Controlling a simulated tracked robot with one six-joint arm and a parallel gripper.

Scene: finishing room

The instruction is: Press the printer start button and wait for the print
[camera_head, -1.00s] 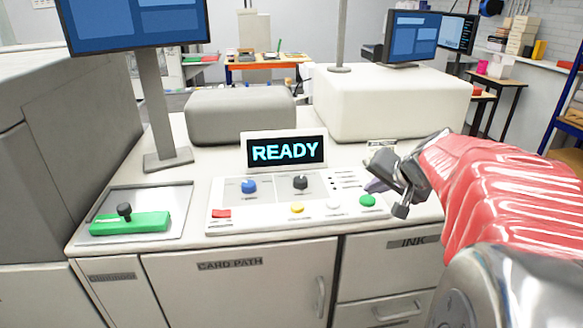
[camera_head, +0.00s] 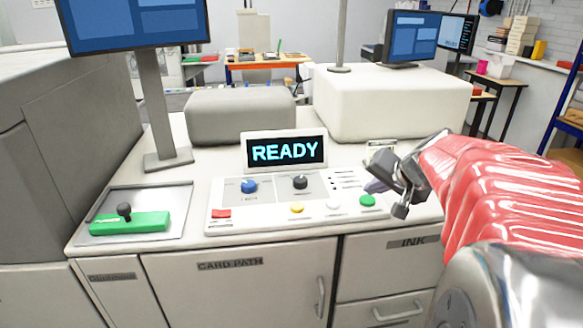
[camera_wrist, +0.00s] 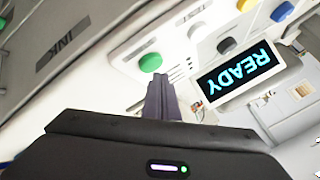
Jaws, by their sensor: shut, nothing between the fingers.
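The printer's control panel (camera_head: 240,210) lies on the white machine top. A green button (camera_head: 367,200) is at its right end, with white, yellow and red buttons to its left. The display (camera_head: 287,152) behind the panel reads READY. The exact height of the fingertips above the panel is hard to tell.
A blue knob (camera_head: 249,186) and a black knob (camera_head: 300,182) stand on the panel. A green handle block (camera_head: 130,222) sits on a plate at left. A monitor post (camera_head: 160,110) and white housing (camera_head: 390,100) rise behind.

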